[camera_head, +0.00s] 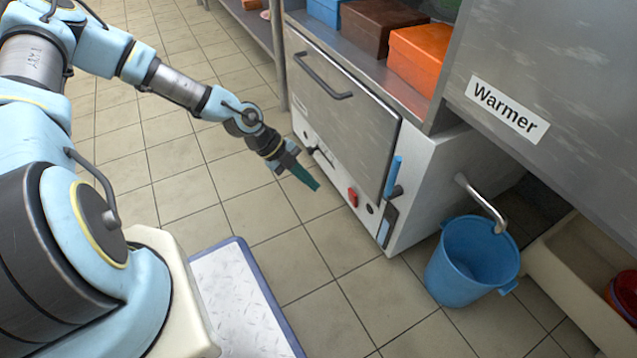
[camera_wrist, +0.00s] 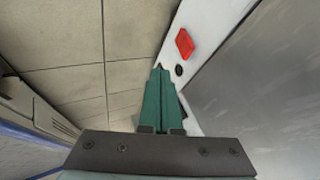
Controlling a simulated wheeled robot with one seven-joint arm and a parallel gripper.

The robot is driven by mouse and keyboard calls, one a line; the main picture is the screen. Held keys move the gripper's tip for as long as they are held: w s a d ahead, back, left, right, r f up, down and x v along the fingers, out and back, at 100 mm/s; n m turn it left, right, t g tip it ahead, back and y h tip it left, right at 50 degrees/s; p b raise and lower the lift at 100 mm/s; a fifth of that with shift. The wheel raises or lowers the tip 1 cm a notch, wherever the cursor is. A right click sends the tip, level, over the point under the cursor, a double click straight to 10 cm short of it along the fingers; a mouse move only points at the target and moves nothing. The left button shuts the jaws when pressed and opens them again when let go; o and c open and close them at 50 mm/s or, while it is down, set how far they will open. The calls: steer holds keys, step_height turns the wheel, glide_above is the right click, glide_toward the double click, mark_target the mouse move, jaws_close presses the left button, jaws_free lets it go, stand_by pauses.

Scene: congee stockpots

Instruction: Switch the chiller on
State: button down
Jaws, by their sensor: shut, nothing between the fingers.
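A white and steel under-counter unit (camera_head: 345,108) with a hinged door stands in the middle of the head view. I cannot read a label saying it is the chiller. Its lower front strip carries a red switch (camera_head: 352,196), a dark round knob and small dark controls. The red switch also shows in the wrist view (camera_wrist: 185,43), beside a dark round part. My gripper (camera_head: 314,184) has green fingers, shut and empty, in front of the strip, left of the red switch and apart from it. The fingers also show in the wrist view (camera_wrist: 158,75).
A blue bucket (camera_head: 462,275) stands on the floor below a spout (camera_head: 480,200). A steel cabinet marked Warmer (camera_head: 506,109) is at the right. Orange (camera_head: 418,55) and brown boxes sit above the unit.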

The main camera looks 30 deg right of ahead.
mark_target(354, 200)
steer(key=s+d+f+b, duration=0.3)
steer(key=d+f+b, duration=0.1)
steer(key=d, duration=0.3)
steer(key=shift+b+x, duration=0.4)
steer(key=shift+x, duration=0.45)
steer(key=shift+d+r+y+p, duration=0.35)
steer(key=shift+d+y+p, duration=0.3)
steer(key=shift+p, duration=0.2)
steer(key=shift+a+f, duration=0.15)
steer(key=shift+f, duration=0.1)
